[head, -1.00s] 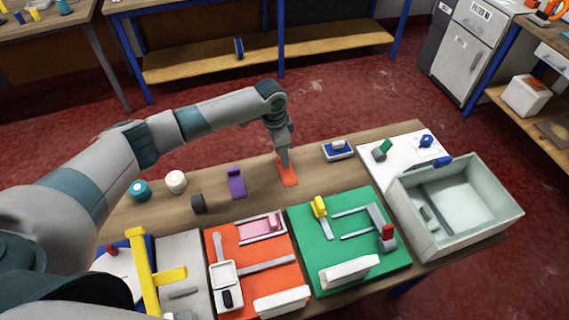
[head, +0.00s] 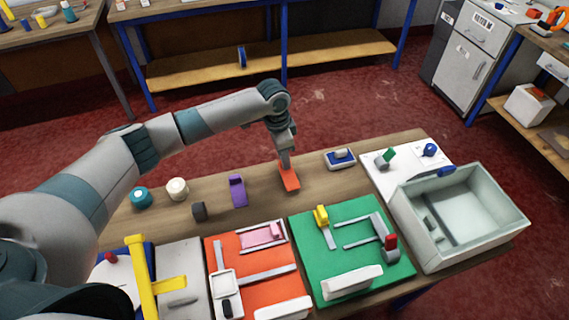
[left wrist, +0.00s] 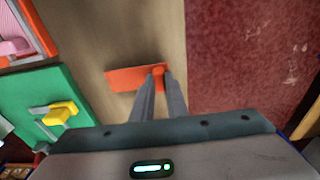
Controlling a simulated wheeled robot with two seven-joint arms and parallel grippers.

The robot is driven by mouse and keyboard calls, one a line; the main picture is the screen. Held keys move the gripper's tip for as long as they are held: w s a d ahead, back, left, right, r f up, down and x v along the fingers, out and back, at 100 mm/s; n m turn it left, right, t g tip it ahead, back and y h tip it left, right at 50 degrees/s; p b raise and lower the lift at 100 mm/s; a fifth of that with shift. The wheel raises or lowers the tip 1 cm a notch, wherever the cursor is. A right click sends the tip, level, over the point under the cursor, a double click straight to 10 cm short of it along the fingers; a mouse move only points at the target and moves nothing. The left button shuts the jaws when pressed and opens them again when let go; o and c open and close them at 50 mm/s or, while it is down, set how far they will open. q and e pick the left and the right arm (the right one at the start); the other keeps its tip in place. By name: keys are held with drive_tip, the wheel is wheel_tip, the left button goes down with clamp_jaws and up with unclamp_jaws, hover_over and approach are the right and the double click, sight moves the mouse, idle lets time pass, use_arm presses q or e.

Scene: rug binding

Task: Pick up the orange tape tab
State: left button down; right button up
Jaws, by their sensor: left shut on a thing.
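The orange tape tab (head: 290,179) is a flat orange piece at the back middle of the wooden table. It also shows in the left wrist view (left wrist: 125,79), with a small raised part between my fingertips. My left gripper (head: 286,163) points down over it and is shut on it. In the left wrist view the two fingers (left wrist: 159,78) close on its right end. I cannot tell whether the tab is on the table or slightly above it. My right gripper is not in view.
In front are an orange board (head: 262,284) and a green board (head: 310,234) with fixtures. A grey bin (head: 499,240) stands at the right.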

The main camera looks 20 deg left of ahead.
use_arm(q)
drive_tip(key=shift+s+d+r+b, duration=0.1)
drive_tip(key=shift+d+r+b, duration=0.2)
drive_tip(key=shift+r, duration=0.3)
drive_tip(key=shift+s+d+r+b, duration=0.1)
drive_tip(key=shift+d+r+b, duration=0.15)
drive_tip(key=shift+r, duration=0.3)
drive_tip(key=s+d+r+b, duration=0.3)
drive_tip(key=d+r, duration=0.3)
drive_tip(key=d, duration=0.4)
drive_tip(key=shift+s+r, duration=0.35)
drive_tip(key=shift+s, duration=0.05)
drive_tip(key=shift+a, duration=0.1)
